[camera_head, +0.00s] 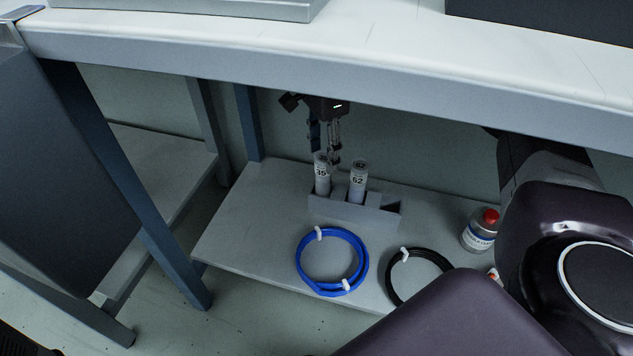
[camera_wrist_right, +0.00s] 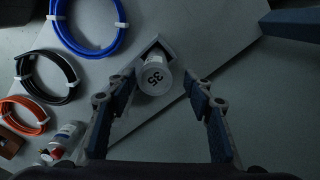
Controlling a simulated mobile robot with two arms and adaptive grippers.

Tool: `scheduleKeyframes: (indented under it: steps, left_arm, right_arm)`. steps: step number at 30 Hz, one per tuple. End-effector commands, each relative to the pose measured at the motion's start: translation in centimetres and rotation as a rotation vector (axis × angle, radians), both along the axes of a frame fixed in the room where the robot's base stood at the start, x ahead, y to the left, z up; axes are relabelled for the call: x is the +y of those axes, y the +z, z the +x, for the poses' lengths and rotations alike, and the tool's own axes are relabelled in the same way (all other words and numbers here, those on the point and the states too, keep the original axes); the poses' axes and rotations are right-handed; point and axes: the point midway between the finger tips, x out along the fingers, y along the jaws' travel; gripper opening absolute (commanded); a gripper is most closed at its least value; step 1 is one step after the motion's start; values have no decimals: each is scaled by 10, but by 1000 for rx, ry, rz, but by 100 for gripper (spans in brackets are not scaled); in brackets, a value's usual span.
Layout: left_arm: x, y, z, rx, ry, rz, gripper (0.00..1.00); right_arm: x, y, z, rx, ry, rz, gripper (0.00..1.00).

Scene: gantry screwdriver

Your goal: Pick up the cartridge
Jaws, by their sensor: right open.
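Two white cartridges stand upright in a grey holder (camera_head: 355,213) on the lower shelf. The left one, marked 35 (camera_head: 322,182), also shows end-on in the right wrist view (camera_wrist_right: 156,78). The other, marked 62 (camera_head: 358,186), stands to its right in the head view. My right gripper (camera_head: 326,147) reaches down over the holder, close to the top of cartridge 35. In the right wrist view its open fingers (camera_wrist_right: 161,84) lie left and right of cartridge 35. I cannot tell whether the fingertips are level with it. My left gripper is not in view.
On the shelf (camera_head: 240,235) lie a blue cable coil (camera_head: 301,265) and a black coil (camera_head: 391,280). A red-capped bottle (camera_head: 478,232) stands at its right. An orange coil (camera_wrist_right: 12,127) shows in the right wrist view. The white table top (camera_head: 380,75) overhangs the shelf.

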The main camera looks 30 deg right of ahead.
Motion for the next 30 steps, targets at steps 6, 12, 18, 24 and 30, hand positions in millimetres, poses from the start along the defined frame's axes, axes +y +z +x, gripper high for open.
scheduleKeyframes:
  steps: [6, 12, 18, 24, 30]
  left_arm:
    - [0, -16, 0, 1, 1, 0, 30]
    - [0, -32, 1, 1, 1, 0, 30]
    - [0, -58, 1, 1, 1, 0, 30]
    - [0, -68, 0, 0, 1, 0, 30]
    - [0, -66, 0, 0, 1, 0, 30]
  right_arm:
    - [1, -21, 0, -1, 0, 3, 48]
    - [2, -35, -2, -1, 1, 4, 48]
    - [4, -59, -6, -1, 1, 3, 48]
    - [3, -71, -6, 0, 0, 4, 48]
    - [3, -69, -6, 0, 0, 4, 48]
